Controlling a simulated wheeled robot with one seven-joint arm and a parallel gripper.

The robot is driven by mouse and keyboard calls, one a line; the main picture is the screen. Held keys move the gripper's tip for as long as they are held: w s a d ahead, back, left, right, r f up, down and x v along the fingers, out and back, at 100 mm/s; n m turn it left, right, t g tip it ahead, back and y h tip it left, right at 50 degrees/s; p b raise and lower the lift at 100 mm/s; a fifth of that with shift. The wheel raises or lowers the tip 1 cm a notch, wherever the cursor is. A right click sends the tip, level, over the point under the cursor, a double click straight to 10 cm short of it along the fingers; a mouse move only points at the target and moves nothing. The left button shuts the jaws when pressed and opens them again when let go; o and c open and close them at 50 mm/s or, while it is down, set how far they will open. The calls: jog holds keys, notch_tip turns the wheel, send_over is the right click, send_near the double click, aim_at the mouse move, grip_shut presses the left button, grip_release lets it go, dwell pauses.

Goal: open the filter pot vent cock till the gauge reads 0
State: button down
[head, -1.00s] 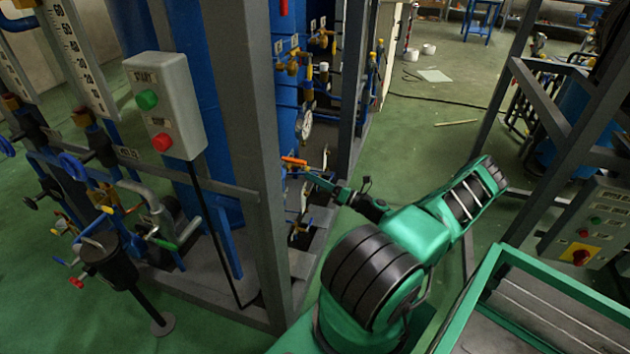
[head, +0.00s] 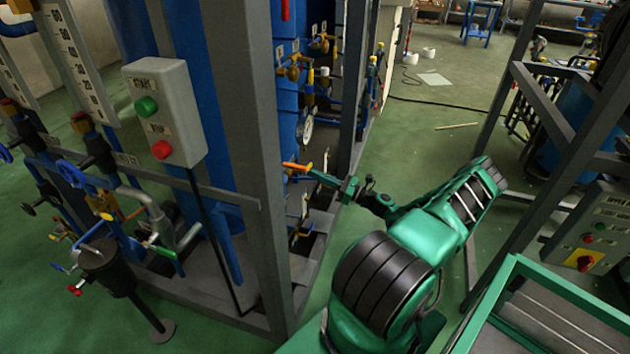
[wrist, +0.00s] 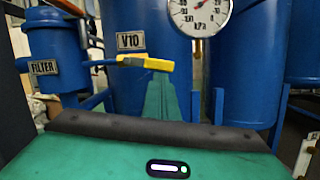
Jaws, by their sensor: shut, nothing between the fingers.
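The blue filter pot (wrist: 58,50) with its FILTER label stands at the left of the wrist view. A yellow cock handle (wrist: 146,63) lies nearly level beside the V10 label. It shows orange in the head view (head: 297,166). My gripper (wrist: 160,84) is shut and empty, its green fingertips close at the handle; whether they touch it I cannot tell. In the head view my gripper (head: 314,173) is just right of the handle. The round gauge (wrist: 200,14) is cut off at the top of the wrist view; its needle seems to point up and right, the reading unclear.
A grey frame post (head: 250,160) stands left of my arm. A START/STOP box (head: 166,110) hangs beside it. Valves and a dark pot (head: 108,266) are at the left. Another frame with a switch box (head: 590,235) is at the right. Green floor is open behind my arm.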

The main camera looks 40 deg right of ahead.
jog(key=shift+w+d+r, duration=0.1)
jog(key=shift+d+r, duration=0.1)
jog(key=shift+r, duration=0.05)
dwell(0.6)
jog(key=s+d+f, duration=0.3)
jog(key=s+f, duration=0.3)
jog(key=s, duration=0.3)
jog(key=shift+d+f, duration=0.3)
jog(key=shift+d, duration=0.1)
